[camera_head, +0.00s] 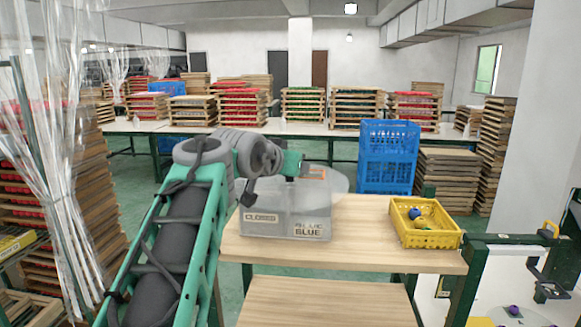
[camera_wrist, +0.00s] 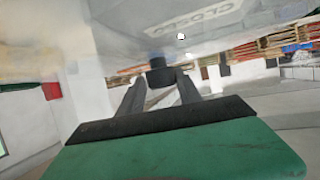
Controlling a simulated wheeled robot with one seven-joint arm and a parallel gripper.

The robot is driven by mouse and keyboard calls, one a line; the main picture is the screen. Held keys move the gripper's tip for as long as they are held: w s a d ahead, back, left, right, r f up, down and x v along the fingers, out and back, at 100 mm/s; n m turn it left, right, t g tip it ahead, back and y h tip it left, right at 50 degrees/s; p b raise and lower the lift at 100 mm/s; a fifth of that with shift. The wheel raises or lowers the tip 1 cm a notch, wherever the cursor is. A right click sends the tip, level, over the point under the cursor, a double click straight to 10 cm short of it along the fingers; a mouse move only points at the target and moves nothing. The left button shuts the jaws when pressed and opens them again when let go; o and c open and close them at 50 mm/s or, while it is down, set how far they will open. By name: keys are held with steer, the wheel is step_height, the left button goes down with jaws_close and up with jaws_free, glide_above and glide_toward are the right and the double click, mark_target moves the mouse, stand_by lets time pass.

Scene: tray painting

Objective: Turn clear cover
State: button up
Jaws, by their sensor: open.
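A clear box (camera_head: 285,222) stands on the wooden table, with a "CLOSED" label and a label ending in "BLUE" on its front. A round clear cover (camera_head: 338,182) shows at its top right. My gripper (camera_head: 302,170) is at the top of the box, partly hidden by my own arm. In the wrist view, my gripper (camera_wrist: 160,82) has its two dark fingers apart. A small black knob (camera_wrist: 157,62) shows between or just beyond the fingertips; contact cannot be told. The clear plastic (camera_wrist: 205,30) fills the top of that view, with the "CLOSED" lettering upside down.
A yellow basket (camera_head: 425,238) with a blue and some yellow items sits on the right of the wooden table (camera_head: 365,225). Blue crates (camera_head: 388,155) stand behind it. Stacked wooden trays (camera_head: 85,180) and a clear plastic curtain (camera_head: 45,110) are at the left.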

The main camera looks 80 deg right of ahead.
mark_target(278, 192)
steer(key=shift+o, duration=1.4)
steer(key=shift+w, duration=0.15)
steer(key=shift+w+a, duration=0.15)
steer(key=shift+a, duration=0.1)
steer(key=b+v, duration=0.1)
steer(key=v, duration=0.6)
steer(key=shift+a+r, duration=0.15)
